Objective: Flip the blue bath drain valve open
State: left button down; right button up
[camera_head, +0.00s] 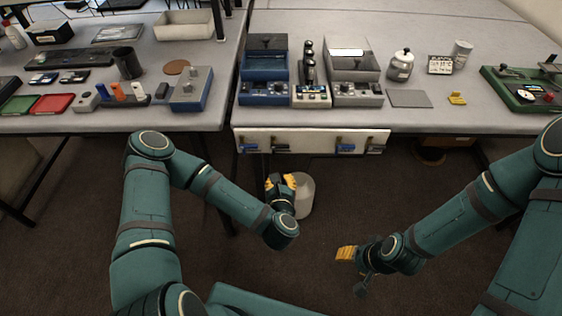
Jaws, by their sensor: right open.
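A pale panel (310,134) on the table's front edge carries several small valve handles. A blue bath unit (264,68) stands on the table above the panel's left part. My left gripper (281,182) is below the panel, apart from it; its yellow fingertips look spread and empty. My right gripper (346,253) is open and empty, lower and right, over the floor.
A white cylindrical container (304,196) stands behind my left gripper. A grey unit (354,68) and a dark-topped device (310,80) stand beside the blue bath. A second table (140,120) is at the left, across a narrow gap. The space before the panel is clear.

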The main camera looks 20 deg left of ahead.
aim_at(281, 152)
pick_arm(q)
jog(key=w, duration=0.3)
jog(key=w+a+b, duration=0.1)
jog(key=w, duration=0.2)
jog(key=w+a, duration=0.1)
jog(key=w, duration=0.2)
jog(key=shift+a+f, duration=0.25)
jog(key=shift+s+r, duration=0.1)
jog(key=shift+r, duration=0.55)
